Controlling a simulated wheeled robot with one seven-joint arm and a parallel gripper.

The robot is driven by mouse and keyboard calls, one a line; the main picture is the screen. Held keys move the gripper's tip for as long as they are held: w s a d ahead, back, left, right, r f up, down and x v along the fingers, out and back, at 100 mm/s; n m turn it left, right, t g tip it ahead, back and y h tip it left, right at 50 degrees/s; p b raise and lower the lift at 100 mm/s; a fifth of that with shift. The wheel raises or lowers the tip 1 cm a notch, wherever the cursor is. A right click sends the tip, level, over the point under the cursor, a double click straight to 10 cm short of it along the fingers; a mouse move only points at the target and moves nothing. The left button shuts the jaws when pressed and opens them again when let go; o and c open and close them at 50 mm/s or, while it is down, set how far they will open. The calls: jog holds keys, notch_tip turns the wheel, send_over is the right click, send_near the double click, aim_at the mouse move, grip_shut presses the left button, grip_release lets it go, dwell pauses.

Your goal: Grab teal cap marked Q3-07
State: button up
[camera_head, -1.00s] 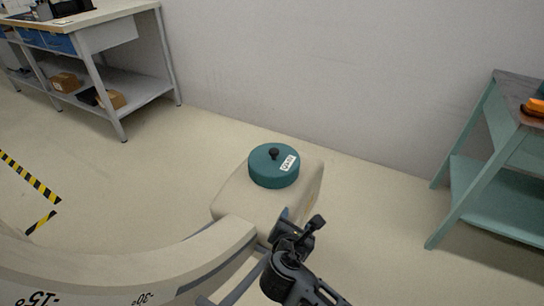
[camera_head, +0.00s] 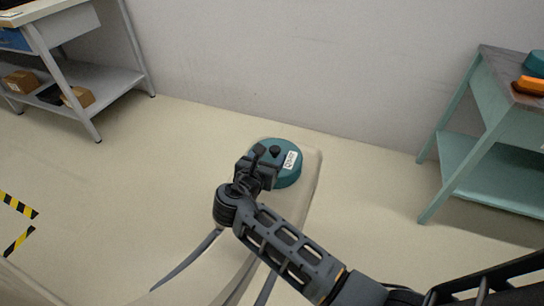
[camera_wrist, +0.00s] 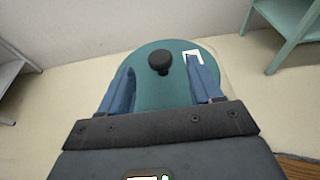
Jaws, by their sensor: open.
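The label's text is too small to read surely. My gripper (camera_head: 262,158) is at the cap's left side in the head view and hides part of it. In the wrist view my gripper (camera_wrist: 164,88) is open, its two blue fingers spread over the cap (camera_wrist: 158,95). The black knob (camera_wrist: 159,62) stands beyond and between the fingertips, with nothing gripped.
A pale green table (camera_head: 490,150) stands at the right with an orange item (camera_head: 530,85) and another teal object (camera_head: 535,63) on it. A grey workbench (camera_head: 75,75) with boxes on its shelf is at the left. A wall runs behind the cart; floor beside it is clear.

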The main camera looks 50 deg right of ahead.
aim_at(273, 151)
jog(key=x, duration=0.5)
jog(key=shift+w+d+f+b, duration=0.1)
jog(key=shift+d+b, duration=0.2)
jog(key=shift+c, duration=0.4)
jog(key=c, duration=1)
